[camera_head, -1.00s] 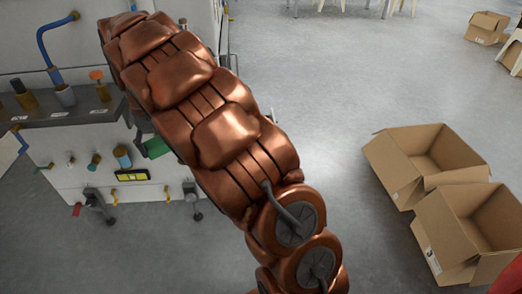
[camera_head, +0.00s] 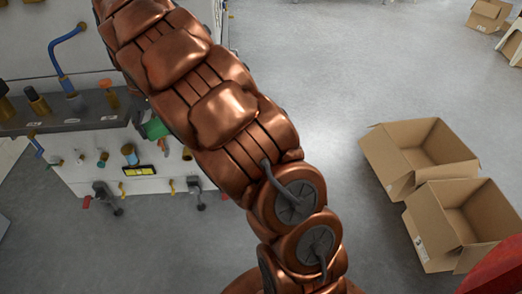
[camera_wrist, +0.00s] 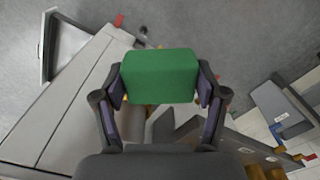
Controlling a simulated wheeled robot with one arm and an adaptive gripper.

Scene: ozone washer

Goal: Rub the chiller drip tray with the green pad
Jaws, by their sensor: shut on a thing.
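The green pad (camera_wrist: 160,75) is a block held between the two fingers of my gripper (camera_wrist: 161,82) in the wrist view. In the head view a small green part of it (camera_head: 155,128) shows beside my arm; the gripper itself is hidden there. I cannot tell for sure which part is the chiller drip tray. A pale, dark-framed tray-like part (camera_wrist: 66,45) lies at the upper left of the wrist view, apart from the pad. I see no contact between pad and any surface.
The white machine (camera_head: 75,178) stands at the left, with a dark ledge (camera_head: 70,118), a blue pipe (camera_head: 59,62) and several fittings on its front. Two open cardboard boxes (camera_head: 395,160) (camera_head: 435,235) stand on the floor at the right. Grey floor between is clear.

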